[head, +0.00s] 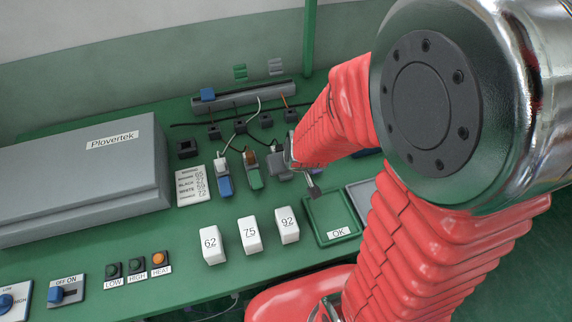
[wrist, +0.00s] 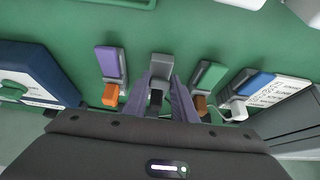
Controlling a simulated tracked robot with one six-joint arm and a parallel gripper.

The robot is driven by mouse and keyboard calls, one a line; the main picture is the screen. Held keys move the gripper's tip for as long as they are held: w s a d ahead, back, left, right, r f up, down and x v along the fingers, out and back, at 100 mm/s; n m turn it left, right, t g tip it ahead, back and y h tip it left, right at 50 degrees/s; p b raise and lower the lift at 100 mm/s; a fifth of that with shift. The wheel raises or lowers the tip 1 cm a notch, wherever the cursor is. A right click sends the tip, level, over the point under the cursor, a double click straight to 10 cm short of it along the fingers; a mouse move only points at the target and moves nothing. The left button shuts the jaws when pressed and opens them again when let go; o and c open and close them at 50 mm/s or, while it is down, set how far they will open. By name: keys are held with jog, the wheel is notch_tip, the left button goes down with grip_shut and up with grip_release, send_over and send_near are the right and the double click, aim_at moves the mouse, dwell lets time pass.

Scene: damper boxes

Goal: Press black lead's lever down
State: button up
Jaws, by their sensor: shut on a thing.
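In the wrist view the grey block (wrist: 160,65) stands just beyond my fingertips. Its black lever (wrist: 155,98) lies between my two fingers. My gripper (wrist: 162,85) is shut on the black lever; the exact contact is partly hidden. In the head view my gripper (head: 291,155) is at this connector's right side, and the arm covers what is behind. How far the lever is tilted is hard to tell.
White blocks (head: 248,235), an OK tray (head: 317,233) and a grey Plovertek case (head: 80,180) share the table.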

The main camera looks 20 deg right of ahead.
jog(key=shift+s, duration=0.1)
jog(key=o, duration=1.1)
jog(key=shift+c, duration=0.2)
jog(key=shift+d+r, duration=0.1)
